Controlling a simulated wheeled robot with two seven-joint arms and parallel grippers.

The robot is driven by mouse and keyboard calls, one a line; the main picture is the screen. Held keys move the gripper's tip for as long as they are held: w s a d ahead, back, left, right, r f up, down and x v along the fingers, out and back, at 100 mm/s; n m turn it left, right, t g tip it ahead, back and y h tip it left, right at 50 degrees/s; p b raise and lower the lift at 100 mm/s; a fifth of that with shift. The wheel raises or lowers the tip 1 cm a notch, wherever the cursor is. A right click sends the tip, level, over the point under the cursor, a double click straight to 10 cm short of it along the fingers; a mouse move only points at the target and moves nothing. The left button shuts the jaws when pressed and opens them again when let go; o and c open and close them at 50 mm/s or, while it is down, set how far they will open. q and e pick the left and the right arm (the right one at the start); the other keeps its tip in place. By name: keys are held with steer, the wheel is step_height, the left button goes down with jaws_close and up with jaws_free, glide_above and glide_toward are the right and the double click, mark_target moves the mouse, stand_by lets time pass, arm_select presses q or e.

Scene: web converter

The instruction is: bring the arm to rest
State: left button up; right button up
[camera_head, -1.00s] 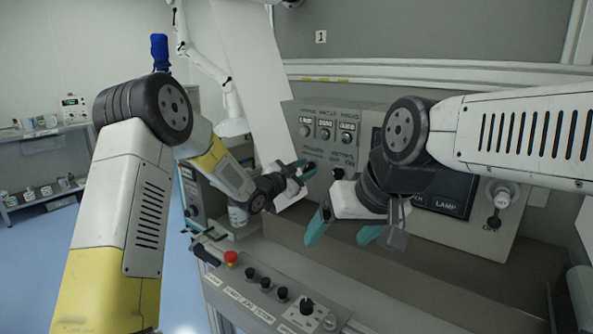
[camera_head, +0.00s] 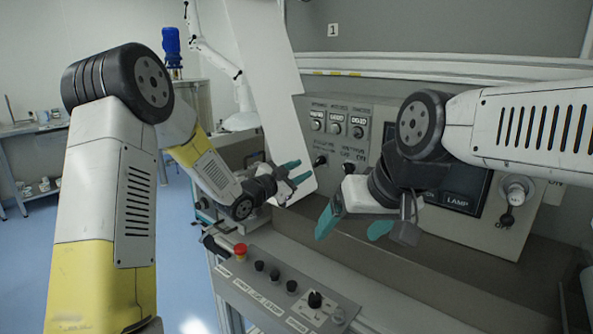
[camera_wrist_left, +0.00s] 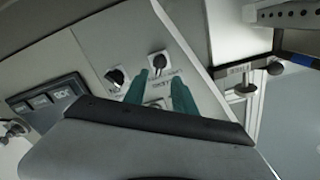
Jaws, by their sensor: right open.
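My left arm comes in from the left in the head view. Its gripper (camera_head: 295,172), with two teal fingers, is in front of the white web sheet, left of the control panel (camera_head: 345,140). The fingers are apart and hold nothing; they also show in the left wrist view (camera_wrist_left: 160,92), with panel knobs beyond them. My right gripper (camera_head: 353,224) hangs open and empty in front of the panel's lower part, its teal fingers pointing down to the left. My right wrist hides part of the panel and its display.
A lower console (camera_head: 275,282) with black knobs and a red button (camera_head: 240,250) runs below the grippers. The white web sheet (camera_head: 265,70) slants down behind my left gripper. A bench (camera_head: 20,130) stands at the far left.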

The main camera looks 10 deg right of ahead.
arm_select(q)
steer(key=shift+r, duration=0.1)
steer(key=s+a+r+n+g+y, duration=0.1)
steer(key=s+a+r+n+y, duration=0.3)
steer(key=a, duration=0.5)
steer(key=s+a+r+n+y, duration=0.35)
steer(key=s+a+y, duration=0.2)
steer(key=a, duration=0.35)
steer(key=s+a+f+n+g, duration=0.1)
steer(key=s+a+n+g, duration=0.1)
steer(key=s, duration=0.6)
steer(key=s+a+f+n+g, duration=0.1)
steer(key=s+n, duration=0.1)
steer(key=s, duration=0.7)
steer(key=s+a+f+n+g+y, duration=0.1)
steer(key=s+a+f+n+g, duration=0.1)
steer(key=s, duration=0.7)
steer(key=shift+a+n+g, duration=0.3)
steer(key=shift+n, duration=0.25)
steer(key=shift+s, duration=0.1)
